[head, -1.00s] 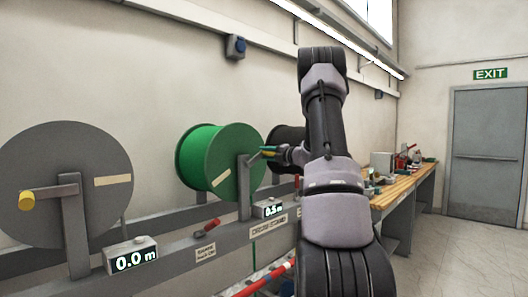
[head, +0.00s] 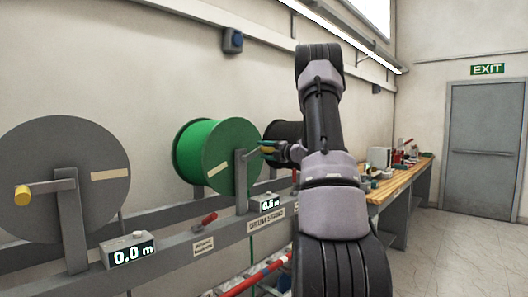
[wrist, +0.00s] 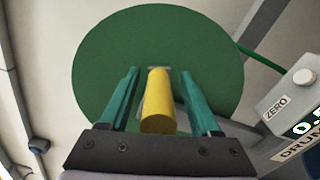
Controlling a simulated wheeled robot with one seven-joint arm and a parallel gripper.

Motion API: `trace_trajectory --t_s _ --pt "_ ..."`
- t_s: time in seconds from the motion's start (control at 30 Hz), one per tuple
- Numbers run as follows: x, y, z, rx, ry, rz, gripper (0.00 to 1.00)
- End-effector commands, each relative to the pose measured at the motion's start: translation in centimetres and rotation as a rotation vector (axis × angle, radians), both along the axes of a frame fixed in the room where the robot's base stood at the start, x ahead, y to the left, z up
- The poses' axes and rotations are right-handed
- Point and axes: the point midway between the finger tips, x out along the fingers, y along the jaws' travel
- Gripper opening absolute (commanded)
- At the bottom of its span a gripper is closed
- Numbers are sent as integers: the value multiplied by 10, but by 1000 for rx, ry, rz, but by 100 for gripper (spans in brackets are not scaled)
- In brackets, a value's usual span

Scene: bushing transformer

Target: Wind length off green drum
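The green drum (head: 205,155) stands on the rack in the middle of the head view, and its green side face (wrist: 130,50) fills much of the wrist view. Its yellow crank handle (wrist: 158,100) lies between the two teal fingers of my gripper (wrist: 160,98). Gaps show on both sides of the handle, so the fingers look apart from it. In the head view my gripper (head: 268,149) is at the crank, and the contact is too small to tell. The green drum's counter (head: 270,202) appears to read 0.6 m.
A grey drum (head: 62,180) with a yellow handle stands at left; its counter (head: 128,250) reads 0.0 m. A black drum (head: 283,134) is partly hidden behind my arm. A red-handled lever (head: 208,220) sits on the rack rail. A ZERO button (wrist: 304,76) is close at right.

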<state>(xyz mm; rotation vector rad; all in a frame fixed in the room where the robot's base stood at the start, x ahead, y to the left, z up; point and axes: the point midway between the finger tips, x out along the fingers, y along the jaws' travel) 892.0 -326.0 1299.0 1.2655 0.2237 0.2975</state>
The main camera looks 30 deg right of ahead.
Motion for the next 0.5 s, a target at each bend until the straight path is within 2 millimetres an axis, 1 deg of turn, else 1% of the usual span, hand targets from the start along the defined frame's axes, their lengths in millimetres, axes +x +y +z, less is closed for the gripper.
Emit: trace_trajectory --t_s 0.27,0.37,0.5 --pt "-2 0 1 -1 -1 0 63" --pt "-10 -4 1 -1 -2 -1 63" --pt "-33 -13 1 1 -2 -3 63"
